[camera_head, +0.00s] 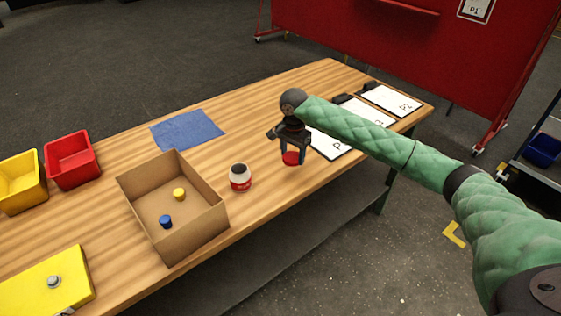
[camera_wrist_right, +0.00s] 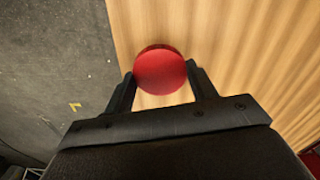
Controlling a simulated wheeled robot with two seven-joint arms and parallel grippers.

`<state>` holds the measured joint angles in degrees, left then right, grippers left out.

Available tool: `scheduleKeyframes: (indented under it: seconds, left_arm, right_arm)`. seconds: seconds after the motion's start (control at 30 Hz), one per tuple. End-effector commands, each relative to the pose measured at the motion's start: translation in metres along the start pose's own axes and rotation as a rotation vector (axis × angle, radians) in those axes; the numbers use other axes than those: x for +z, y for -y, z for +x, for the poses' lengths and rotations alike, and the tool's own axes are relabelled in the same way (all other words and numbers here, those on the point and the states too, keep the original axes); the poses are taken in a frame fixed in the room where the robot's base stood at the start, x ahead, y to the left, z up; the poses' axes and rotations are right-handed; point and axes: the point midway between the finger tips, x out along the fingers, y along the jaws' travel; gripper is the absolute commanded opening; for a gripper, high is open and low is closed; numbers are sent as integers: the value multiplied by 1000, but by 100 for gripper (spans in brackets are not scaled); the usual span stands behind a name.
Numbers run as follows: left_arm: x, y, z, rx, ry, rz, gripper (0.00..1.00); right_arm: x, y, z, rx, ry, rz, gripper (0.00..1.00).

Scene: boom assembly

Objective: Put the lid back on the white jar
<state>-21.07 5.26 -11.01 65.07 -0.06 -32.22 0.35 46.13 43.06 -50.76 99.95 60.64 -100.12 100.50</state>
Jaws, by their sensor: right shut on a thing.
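The white jar (camera_head: 240,178) stands upright on the table, with a dark open top and a red label band around it. The red lid (camera_head: 291,159) is a round disc to the right of the jar. My right gripper (camera_head: 292,152) is shut on the lid, with a finger on each side of its rim. The lid also shows between the fingers of my right gripper (camera_wrist_right: 160,82) in the right wrist view (camera_wrist_right: 160,68). I cannot tell whether the lid touches the table. My left gripper is not in view.
A cardboard box (camera_head: 205,225) with a yellow and a blue piece stands left of the jar. A blue cloth (camera_head: 187,130) lies behind it. Clipboards (camera_head: 390,100) lie at the right end. Red (camera_head: 73,160) and yellow (camera_head: 22,182) bins stand left. The table's front edge is close to the jar.

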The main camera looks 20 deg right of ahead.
Motion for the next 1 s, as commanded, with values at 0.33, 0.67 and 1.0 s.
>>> scheduleKeyframes:
  seconds: [0.33,0.67,1.0]
  left_arm:
    - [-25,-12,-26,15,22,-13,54]
    - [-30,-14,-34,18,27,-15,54]
    - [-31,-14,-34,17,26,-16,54]
  right_arm:
    - [-5,-47,-26,0,-1,0,36]
    - [-6,-56,-34,0,-1,0,36]
    - [-4,-56,-29,1,0,-14,36]
